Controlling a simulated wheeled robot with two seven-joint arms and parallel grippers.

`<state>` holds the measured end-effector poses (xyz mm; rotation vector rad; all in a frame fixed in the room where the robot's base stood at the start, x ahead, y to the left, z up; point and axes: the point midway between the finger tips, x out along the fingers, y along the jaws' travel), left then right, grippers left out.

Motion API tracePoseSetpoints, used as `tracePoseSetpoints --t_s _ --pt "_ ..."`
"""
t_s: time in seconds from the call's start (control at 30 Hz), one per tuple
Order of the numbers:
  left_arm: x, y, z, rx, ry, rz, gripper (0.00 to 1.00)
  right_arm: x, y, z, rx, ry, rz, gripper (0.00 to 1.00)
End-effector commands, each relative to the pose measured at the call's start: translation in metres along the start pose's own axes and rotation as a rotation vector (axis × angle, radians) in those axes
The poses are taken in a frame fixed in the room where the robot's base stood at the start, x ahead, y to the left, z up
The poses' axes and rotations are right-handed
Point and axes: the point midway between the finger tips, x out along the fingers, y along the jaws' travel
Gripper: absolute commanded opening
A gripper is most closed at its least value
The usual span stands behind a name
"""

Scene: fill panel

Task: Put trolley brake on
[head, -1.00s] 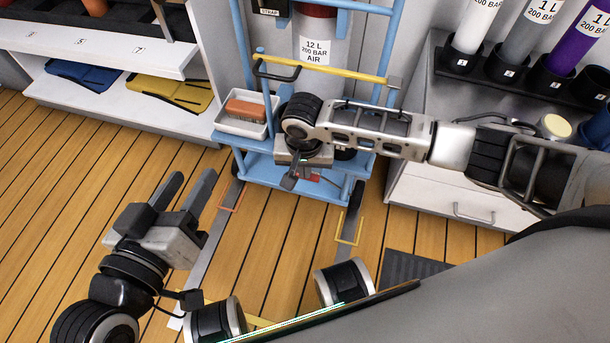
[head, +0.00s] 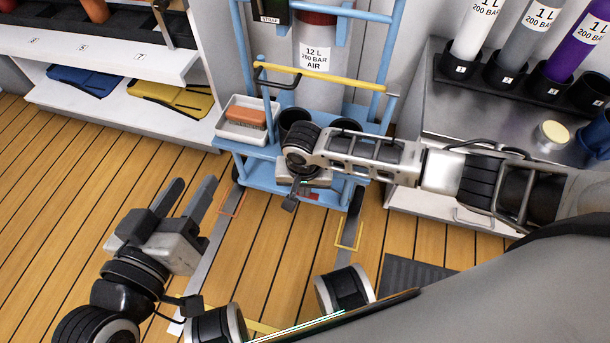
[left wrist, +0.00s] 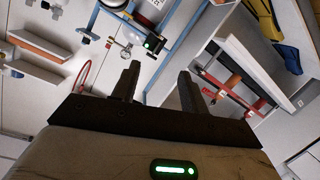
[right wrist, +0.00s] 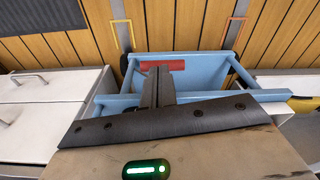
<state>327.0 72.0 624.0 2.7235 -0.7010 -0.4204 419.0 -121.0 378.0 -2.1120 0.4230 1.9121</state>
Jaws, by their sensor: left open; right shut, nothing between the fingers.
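The light blue trolley (head: 262,174) stands upright ahead, with a yellow handle bar (head: 325,74) and a large cylinder labelled 12 L 200 BAR AIR (head: 316,60). In the right wrist view a red bar (right wrist: 162,65), perhaps the brake pedal, lies across the trolley's low blue frame (right wrist: 205,75). My right gripper (right wrist: 158,72) points down at the trolley base, shut and empty. Its fingertips overlap the red bar in that view; I cannot tell whether they touch it. My left gripper (head: 193,184) is open and empty above the floor, left of the trolley.
A white tray (head: 226,130) with an orange-brown block sits on the trolley shelf beside a dark cup (head: 294,117). A white shelf unit (head: 120,65) is at left. A counter with drawers (head: 455,205) and several bottles is at right. The wooden floor at left is clear.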

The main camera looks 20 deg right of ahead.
Motion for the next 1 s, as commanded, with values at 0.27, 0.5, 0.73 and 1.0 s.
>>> tracePoseSetpoints --t_s 0.27,0.5,0.73,1.0 --pt "-0.006 0.011 -0.028 -0.003 0.004 0.002 0.44 -0.01 0.0 0.018 0.0 -0.001 -0.001 0.0" --pt "-0.006 0.01 -0.027 -0.002 0.004 0.002 0.44 -0.009 0.0 0.017 0.0 0.0 -0.001 0.0" --pt "-0.006 -0.001 -0.007 0.063 -0.047 -0.037 0.44 -0.009 0.0 0.017 0.0 0.0 -0.001 0.0" --pt "-0.006 -0.02 0.017 0.12 -0.201 -0.114 0.44 -0.061 -0.001 0.016 -0.001 0.001 -0.005 0.0"
